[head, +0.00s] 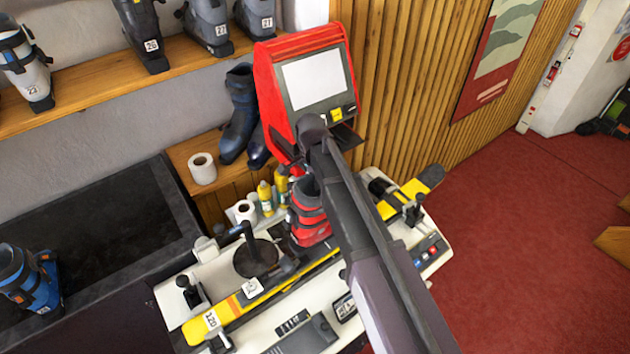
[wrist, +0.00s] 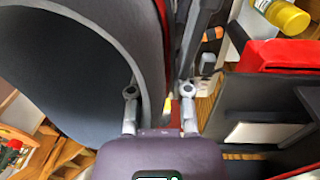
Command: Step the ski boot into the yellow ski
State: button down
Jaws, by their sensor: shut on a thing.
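The red ski boot (head: 308,222) with a dark upper stands at the middle of the bench, over the line of the yellow ski (head: 232,312). I cannot tell whether its sole touches the ski or binding. My gripper (wrist: 164,85) is shut on the boot's upper. The upper shows as a large dark grey curved shape (wrist: 75,75) filling the left of the wrist view. In the head view my arm hides the fingers and part of the boot. The ski runs from lower left to upper right, its far end (head: 425,181) emerging beyond my arm.
A red machine with a screen (head: 313,82) stands behind the boot. Yellow bottles (head: 266,198) and a paper roll (head: 245,211) stand close to the boot's left. A black disc with a handle (head: 255,259) is left of it. A blue boot (head: 28,281) stands lower left.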

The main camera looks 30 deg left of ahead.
aim_at(314, 195)
jog(key=shift+f+b, duration=2.8)
jog(key=shift+f, duration=0.2)
jog(key=shift+f+b, duration=1.55)
jog(key=shift+c, duration=2.4)
grip_release()
jog(key=shift+o, duration=0.2)
jog(key=o, duration=0.4)
jog(key=shift+o, duration=0.2)
jog(key=shift+r, duration=0.2)
notch_tip(314, 195, up, 10)
jog(key=p, duration=1)
jog(key=shift+f, duration=0.15)
